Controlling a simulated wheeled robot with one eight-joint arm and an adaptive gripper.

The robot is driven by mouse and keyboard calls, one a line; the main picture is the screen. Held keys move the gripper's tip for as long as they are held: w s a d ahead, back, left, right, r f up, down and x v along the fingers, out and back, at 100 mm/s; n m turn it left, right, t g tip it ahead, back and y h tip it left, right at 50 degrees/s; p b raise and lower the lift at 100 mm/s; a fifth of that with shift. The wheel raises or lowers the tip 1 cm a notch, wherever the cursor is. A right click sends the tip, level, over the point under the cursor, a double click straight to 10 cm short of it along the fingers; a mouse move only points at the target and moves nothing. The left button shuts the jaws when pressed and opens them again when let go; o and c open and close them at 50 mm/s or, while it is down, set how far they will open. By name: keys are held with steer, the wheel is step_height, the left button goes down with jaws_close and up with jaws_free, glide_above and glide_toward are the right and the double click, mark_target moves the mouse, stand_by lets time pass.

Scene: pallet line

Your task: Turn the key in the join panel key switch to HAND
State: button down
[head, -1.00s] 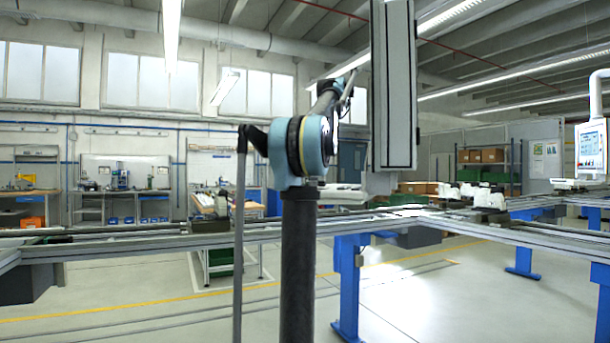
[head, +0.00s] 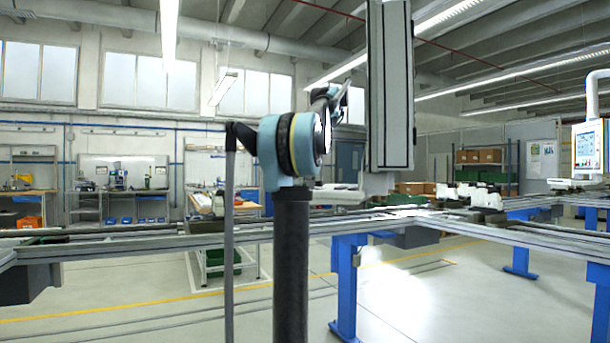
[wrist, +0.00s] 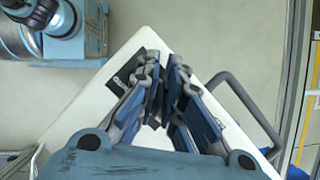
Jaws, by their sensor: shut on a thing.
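In the wrist view my gripper (wrist: 168,76) is shut over the white face of a panel (wrist: 78,112). Its fingertips are close together at the key switch, and the key between them is hidden by the fingers. A small dark plate (wrist: 124,76) with pale marks too small to read shows just left of the fingertips. The switch position cannot be read. My gripper is not clearly visible there.
A grey tubular handle (wrist: 246,106) curves along the panel's right side in the wrist view. In the head view a conveyor rail (head: 130,238) on blue legs (head: 346,285) crosses in front. Another screen panel (head: 588,145) hangs at the far right. Workbenches line the back wall.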

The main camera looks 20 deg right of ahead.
steer(key=n, duration=0.1)
steer(key=n+g, duration=0.1)
steer(key=n, duration=0.1)
steer(key=n+g, duration=0.1)
steer(key=n, duration=0.1)
steer(key=shift+s+d, duration=0.1)
steer(key=shift+s, duration=0.15)
steer(key=n, duration=0.1)
steer(key=n+g, duration=0.1)
steer(key=n, duration=0.1)
steer(key=n+h, duration=0.1)
steer(key=n, duration=0.1)
steer(key=shift+s+d+g, duration=0.1)
steer(key=shift+s+g, duration=0.2)
steer(key=shift+s, duration=0.05)
steer(key=n, duration=0.2)
steer(key=n+g+h, duration=0.1)
steer(key=n, duration=0.1)
steer(key=shift+s+d, duration=0.1)
steer(key=shift+d, duration=0.1)
steer(key=n, duration=0.1)
steer(key=n+h, duration=0.1)
steer(key=n, duration=0.1)
steer(key=n+h, duration=0.1)
steer(key=n, duration=0.1)
steer(key=shift+s+d+g, duration=0.15)
steer(key=shift+d+g, duration=0.1)
steer(key=shift+g, duration=0.15)
steer(key=c, duration=1.2)
jaws_free()
